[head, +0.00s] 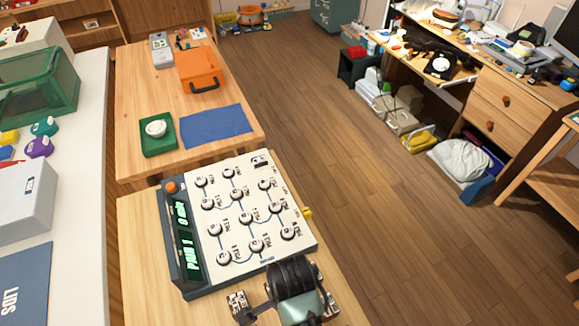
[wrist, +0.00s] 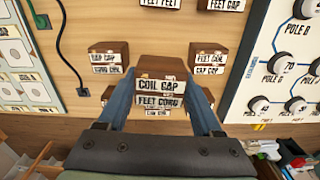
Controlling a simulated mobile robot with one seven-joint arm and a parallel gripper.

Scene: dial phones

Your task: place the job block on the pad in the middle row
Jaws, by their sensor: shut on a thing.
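My gripper (wrist: 160,92) is shut on a brown wooden block (wrist: 160,68) in the wrist view, with a blue-grey finger on each side. The block's white labels read COIL CAP and FEET CORD. Similar labelled blocks stand on the wooden table to its left (wrist: 108,55) and right (wrist: 207,57). At the left is a pale board (wrist: 20,75) with rows of cells and round marks; I cannot tell which part is the named pad. In the head view my wrist shows at the bottom; the fingertips and held block are hidden.
Labelled blocks (head: 237,301) are close by. Beyond are a blue mat (head: 216,126), green tray (head: 158,149) and orange case (head: 199,66). Floor right is open.

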